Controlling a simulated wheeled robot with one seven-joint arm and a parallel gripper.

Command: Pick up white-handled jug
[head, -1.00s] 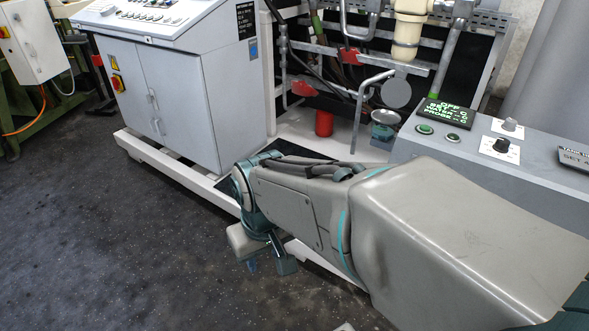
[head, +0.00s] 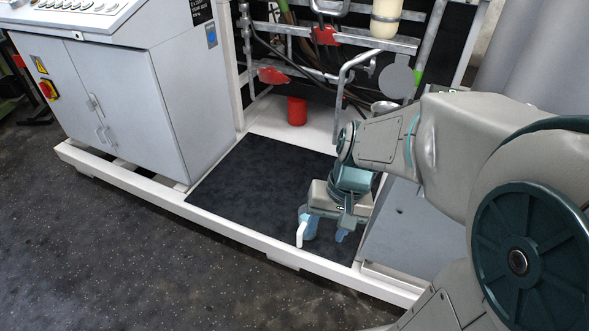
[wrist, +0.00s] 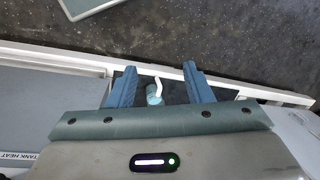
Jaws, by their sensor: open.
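The jug shows in the wrist view as a small light-blue body (wrist: 153,98) with a white handle (wrist: 158,83). It lies between the two blue fingers of my gripper (wrist: 159,72) in the picture, with clear gaps on both sides. In the head view the white handle (head: 300,234) shows beside the left finger, and my gripper (head: 326,230) points down over the dark mat. My gripper is open and empty. The jug's body is largely hidden by my gripper in the head view, and I cannot tell how far below the fingers it stands.
The dark mat (head: 255,195) lies inside a white floor frame (head: 235,232). A grey cabinet (head: 140,110) stands at left and a red cup (head: 297,111) behind. A bent metal pipe (head: 341,85) rises behind my arm. Open dark floor (head: 110,260) lies in front.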

